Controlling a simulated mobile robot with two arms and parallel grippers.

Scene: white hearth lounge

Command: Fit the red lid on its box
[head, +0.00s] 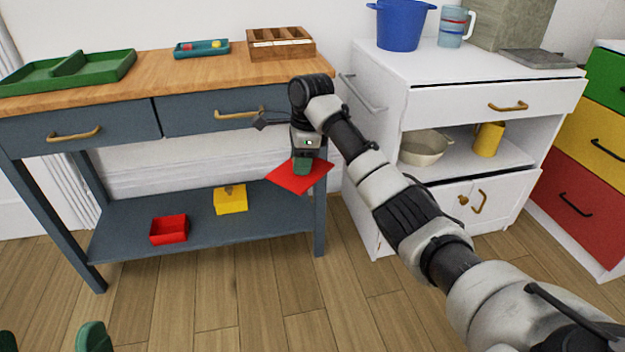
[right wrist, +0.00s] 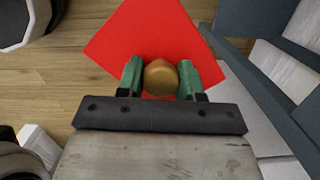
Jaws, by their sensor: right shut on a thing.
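The red lid (head: 312,178) is a flat square plate, held in the air in front of the table's right leg. It also shows in the right wrist view (right wrist: 150,40), with a round brass-coloured knob (right wrist: 160,78) on it. My right gripper (head: 302,166) is shut on that knob, its green fingers on either side. The lid looks slightly tilted in the head view. The red box (head: 168,238) stands open-topped on the table's lower shelf, left of and apart from the lid. My left gripper (head: 52,343) shows only its green fingertips, apart, at the bottom left edge.
A yellow box (head: 231,203) with a knob on top stands between the red box and lid on the lower shelf (head: 190,208). The blue-grey table's top (head: 150,82) overhangs this shelf. A white cabinet (head: 375,125) stands to the right. Wooden floor in front is clear.

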